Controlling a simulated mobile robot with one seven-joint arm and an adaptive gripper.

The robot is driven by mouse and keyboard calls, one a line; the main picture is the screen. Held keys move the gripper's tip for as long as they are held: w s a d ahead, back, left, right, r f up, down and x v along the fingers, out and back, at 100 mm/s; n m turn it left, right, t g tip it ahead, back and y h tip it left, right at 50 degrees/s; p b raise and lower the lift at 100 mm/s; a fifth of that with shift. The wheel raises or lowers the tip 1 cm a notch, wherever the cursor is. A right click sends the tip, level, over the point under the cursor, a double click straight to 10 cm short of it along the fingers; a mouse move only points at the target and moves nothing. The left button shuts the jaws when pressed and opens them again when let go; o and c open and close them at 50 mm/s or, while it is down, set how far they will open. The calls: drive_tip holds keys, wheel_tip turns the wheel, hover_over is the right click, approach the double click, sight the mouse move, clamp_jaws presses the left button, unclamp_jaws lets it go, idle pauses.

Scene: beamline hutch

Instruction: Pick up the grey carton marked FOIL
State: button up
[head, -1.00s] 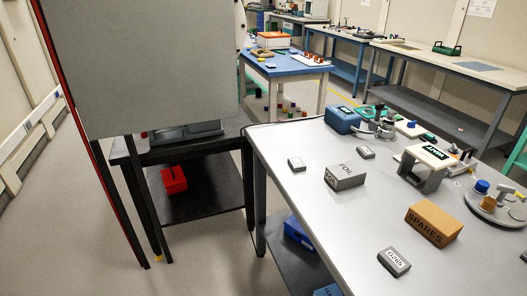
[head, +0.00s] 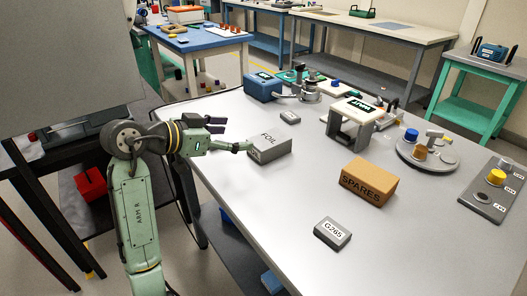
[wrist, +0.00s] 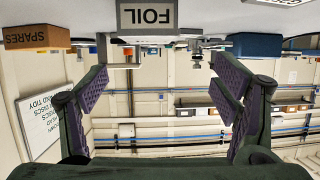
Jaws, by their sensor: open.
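The grey carton marked FOIL (head: 270,149) sits upright on the pale grey table (head: 275,200), left of its middle. In the wrist view the carton (wrist: 147,16) is at the top centre, its label upside down, cut off by the frame edge. My gripper (head: 234,136) is just left of the carton, low over the table, with its fingers pointing towards it. In the wrist view the gripper (wrist: 160,82) is open with nothing between its purple-padded fingers. One fingertip looks close to the carton in the head view; I cannot tell whether it touches.
A small grey box (head: 290,117), a blue case (head: 263,87) and a grey stand (head: 350,118) are behind.

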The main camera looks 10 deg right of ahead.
sight(266, 140)
drive_tip(key=shift+g, duration=0.4)
drive_tip(key=p+x, duration=0.1)
drive_tip(key=x, duration=0.2)
drive_tip(key=p+x, duration=0.1)
drive_tip(key=x, duration=0.3)
drive_tip(key=s+x, duration=0.1)
drive_tip(key=x, duration=0.3)
drive_tip(key=shift+d+f+p, duration=0.3)
drive_tip(key=shift+f+p, duration=0.05)
drive_tip(key=shift+p, duration=0.05)
drive_tip(key=c, duration=1.3)
drive_tip(key=shift+o, duration=0.2)
drive_tip(key=shift+r, duration=0.1)
